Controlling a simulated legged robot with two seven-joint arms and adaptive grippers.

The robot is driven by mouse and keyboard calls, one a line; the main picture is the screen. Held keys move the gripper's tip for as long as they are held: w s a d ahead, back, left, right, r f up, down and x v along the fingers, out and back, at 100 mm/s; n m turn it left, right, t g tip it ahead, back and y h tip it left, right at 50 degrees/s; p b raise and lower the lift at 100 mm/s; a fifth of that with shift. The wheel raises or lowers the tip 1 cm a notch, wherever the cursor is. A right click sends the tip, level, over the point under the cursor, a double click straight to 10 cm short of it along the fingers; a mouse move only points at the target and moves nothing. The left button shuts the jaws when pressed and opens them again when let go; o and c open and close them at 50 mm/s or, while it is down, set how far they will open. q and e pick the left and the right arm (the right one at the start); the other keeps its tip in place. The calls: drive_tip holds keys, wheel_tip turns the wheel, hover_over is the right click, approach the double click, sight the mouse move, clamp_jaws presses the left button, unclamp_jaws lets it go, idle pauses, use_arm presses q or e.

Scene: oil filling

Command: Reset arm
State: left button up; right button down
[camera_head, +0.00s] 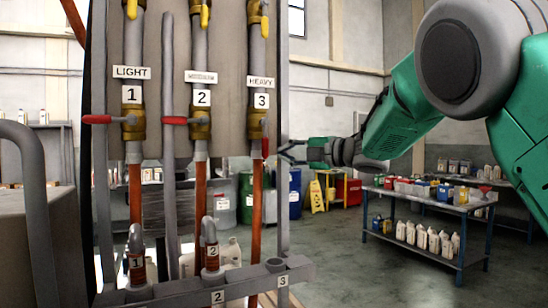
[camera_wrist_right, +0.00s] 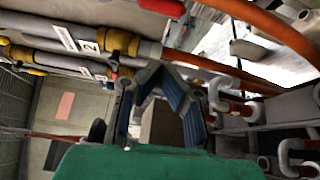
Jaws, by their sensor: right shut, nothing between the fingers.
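My right arm comes in from the right in the head view, green and grey. Its gripper (camera_head: 291,152) points left, just right of the oil panel (camera_head: 225,128). The gripper is shut and empty. In the right wrist view its blue-lined fingers (camera_wrist_right: 165,78) show above my green wrist. The panel carries pipes labelled LIGHT 1, MEDIUM 2 and HEAVY 3. The red handles of valve 1 (camera_head: 98,119) and valve 2 (camera_head: 174,121) point left. The red handle of valve 3 (camera_head: 265,147) points down. My left gripper is not in view.
A numbered nozzle rack (camera_head: 240,283) crosses below the panel, with nozzle 1 (camera_head: 136,262) and nozzle 2 (camera_head: 210,248) upright. Orange hoses hang there. A blue-legged table (camera_head: 460,208) with bottles stands right. Drums and a yellow floor sign (camera_head: 317,196) stand behind. Open floor lies between.

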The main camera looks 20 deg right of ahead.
wheel_tip(320, 180, down, 26)
drive_tip(key=m+g+h, duration=0.1)
drive_tip(key=m+h, duration=0.3)
drive_tip(key=m, duration=0.6)
drive_tip(key=s+f+m+g+h, duration=0.25)
drive_tip(key=s+f+m, duration=0.45)
drive_tip(key=f, duration=1)
drive_tip(key=s+a+f+m+g+h, duration=0.2)
drive_tip(key=s+f+m+g, duration=0.25)
drive_tip(key=s+f, duration=1.25)
drive_tip(key=s+a+f+m+g+b, duration=0.15)
drive_tip(key=s+g, duration=0.25)
drive_tip(key=s, duration=1)
drive_tip(key=s+f+m+g, duration=0.2)
drive_tip(key=s+f+g, duration=0.1)
drive_tip(key=s, duration=1)
use_arm(q)
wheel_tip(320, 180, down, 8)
drive_tip(key=b, duration=0.6)
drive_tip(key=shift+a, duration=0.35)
use_arm(e)
wheel_tip(320, 180, down, 6)
drive_tip(key=w, duration=0.2)
drive_tip(key=shift+a+f+n+t+h, duration=0.15)
drive_tip(key=shift+a+n+t+h, duration=0.15)
drive_tip(key=shift+a+h, duration=0.15)
